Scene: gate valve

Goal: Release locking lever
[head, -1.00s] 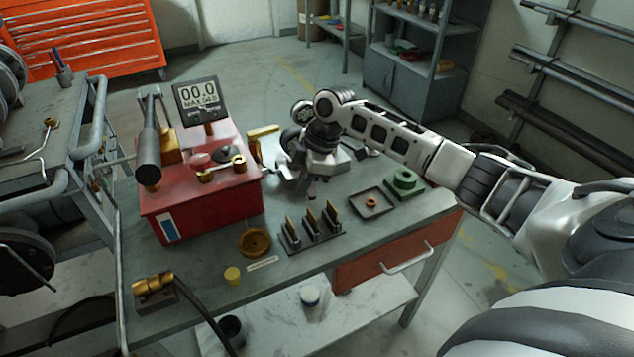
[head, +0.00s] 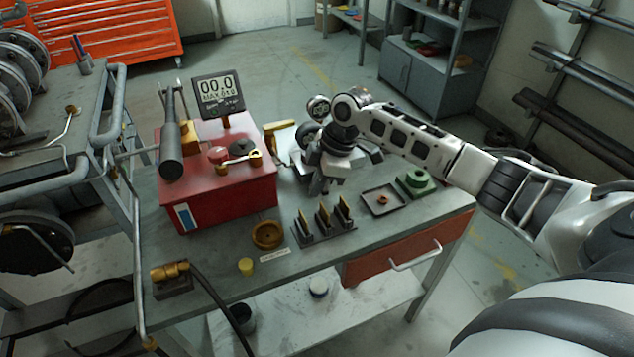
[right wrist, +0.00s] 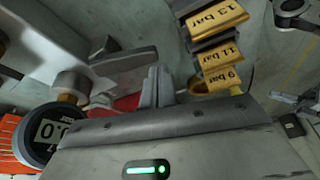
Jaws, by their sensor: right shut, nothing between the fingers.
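My right gripper (head: 325,186) points down over the workbench (head: 215,262), right of the red pump box (head: 228,196). Its fingers are shut and empty; they also show in the right wrist view (right wrist: 158,88). A pale metal fitting (head: 290,172) is partly hidden behind the gripper and wrist. In the right wrist view, a grey metal bar (right wrist: 128,64) lies left of the fingers; I cannot tell whether it touches them. I cannot tell for certain which part is the locking lever. A brass-ended lever (head: 240,163) sits on the red box. My left gripper is not in view.
A rack of brass pressure tags (head: 325,228) stands in front of the gripper and shows in the wrist view (right wrist: 218,52). A small tray (head: 383,200) and a green block (head: 415,182) are to the right. A black-handled pump lever (head: 171,150) rises at left.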

